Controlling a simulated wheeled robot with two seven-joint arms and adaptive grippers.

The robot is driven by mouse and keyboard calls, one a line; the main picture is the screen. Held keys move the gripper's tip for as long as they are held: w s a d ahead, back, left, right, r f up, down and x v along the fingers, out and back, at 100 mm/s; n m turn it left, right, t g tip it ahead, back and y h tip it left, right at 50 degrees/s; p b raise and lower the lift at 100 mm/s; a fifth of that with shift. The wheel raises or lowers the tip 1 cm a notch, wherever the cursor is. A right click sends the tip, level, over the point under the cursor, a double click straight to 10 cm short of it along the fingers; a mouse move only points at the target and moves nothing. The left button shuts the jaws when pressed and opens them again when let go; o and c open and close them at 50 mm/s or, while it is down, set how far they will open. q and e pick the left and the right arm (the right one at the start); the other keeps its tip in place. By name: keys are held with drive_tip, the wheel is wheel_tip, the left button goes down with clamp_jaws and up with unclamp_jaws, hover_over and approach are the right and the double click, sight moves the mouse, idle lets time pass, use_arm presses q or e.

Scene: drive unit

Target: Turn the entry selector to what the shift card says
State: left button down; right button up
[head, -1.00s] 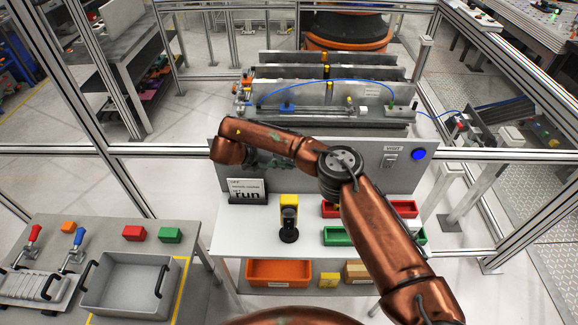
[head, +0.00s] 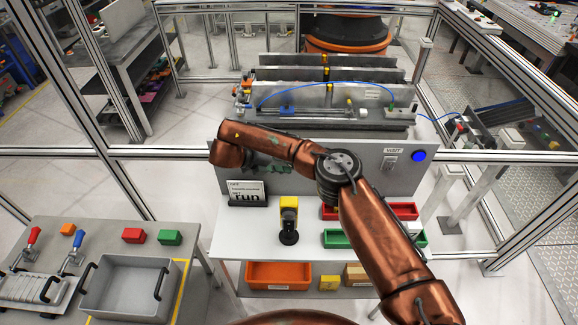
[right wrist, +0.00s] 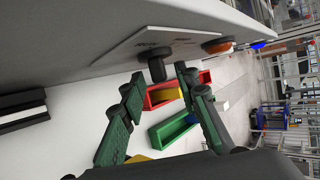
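The shift card (head: 247,194) stands on the white table at the left of the grey panel; its large word reads "run", the small lines too small to read. In the right wrist view a black knob (right wrist: 156,66), likely the entry selector, sticks out from a white plate (right wrist: 185,36) on the panel. My right gripper (right wrist: 161,82) is open, its green fingers either side of the knob's end; contact cannot be told. In the head view the right gripper (head: 270,165) is mostly behind my copper arm, which hides the knob. My left gripper is not in view.
An orange-rimmed round button (right wrist: 218,45) sits beside the knob. The panel (head: 355,150) also has a VISIT-labelled switch (head: 390,162) and a blue button (head: 419,156). A yellow-and-black device (head: 289,218), red bins (head: 403,210) and green bins (head: 338,238) stand on the table.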

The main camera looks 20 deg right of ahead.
drive_tip(key=shift+a+r, duration=0.1)
drive_tip(key=v, duration=1.1)
drive_tip(key=shift+a+r, duration=0.2)
drive_tip(key=shift+a, duration=0.15)
drive_tip(key=shift+s, duration=0.15)
